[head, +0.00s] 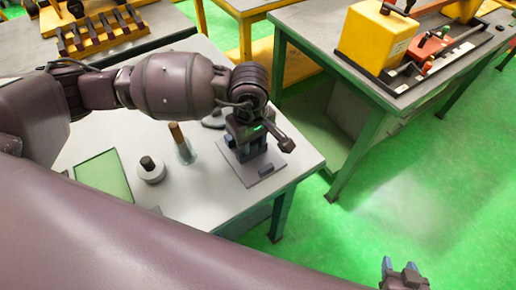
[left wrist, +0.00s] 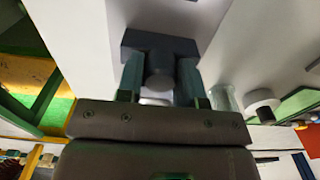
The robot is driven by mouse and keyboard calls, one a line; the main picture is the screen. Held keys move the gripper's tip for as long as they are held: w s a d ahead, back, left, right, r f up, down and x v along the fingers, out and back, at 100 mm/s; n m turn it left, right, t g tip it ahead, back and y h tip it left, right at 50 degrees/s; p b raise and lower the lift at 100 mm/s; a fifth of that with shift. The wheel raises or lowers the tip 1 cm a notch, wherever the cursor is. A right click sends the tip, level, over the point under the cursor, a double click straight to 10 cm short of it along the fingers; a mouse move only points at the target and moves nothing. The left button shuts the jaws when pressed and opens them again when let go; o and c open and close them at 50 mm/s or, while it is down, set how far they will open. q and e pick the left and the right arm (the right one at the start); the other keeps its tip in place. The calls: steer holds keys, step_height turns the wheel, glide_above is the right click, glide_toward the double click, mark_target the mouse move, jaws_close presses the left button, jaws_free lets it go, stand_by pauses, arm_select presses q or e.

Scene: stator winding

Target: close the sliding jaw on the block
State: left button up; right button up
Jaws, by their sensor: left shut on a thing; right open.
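The fixture with the sliding jaw stands on a grey base plate (head: 258,176) near the table's right edge; my left gripper (head: 250,150) hides most of it in the head view. My left gripper points down and is shut on a dark grey part of the fixture (left wrist: 160,60), which shows between its two teal fingers in the left wrist view. I cannot tell the sliding jaw and the block apart there. My right gripper (head: 402,272) is open and empty at the bottom right of the head view, over the floor.
On the same white table (head: 205,185) are a brown-topped rod in a clear holder (head: 182,145), a white round piece with a dark knob (head: 150,169) and a green mat (head: 103,175). A second bench (head: 345,50) carries a yellow box (head: 376,38). Green floor lies between.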

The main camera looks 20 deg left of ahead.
arm_select(q)
steer(key=o, duration=0.6)
steer(key=shift+o, duration=0.4)
steer(key=shift+w+r+p, duration=0.1)
steer(key=shift+r+p, duration=0.3)
steer(key=shift+r, duration=0.35)
steer(key=shift+r+p, duration=0.55)
steer(key=shift+r, duration=0.75)
steer(key=shift+r+p, duration=0.35)
steer(key=shift+r, duration=0.6)
arm_select(e)
steer(key=shift+s+d+r, duration=0.1)
steer(key=shift+s+r, duration=0.1)
steer(key=shift+r, duration=1.05)
steer(key=shift+w, duration=0.1)
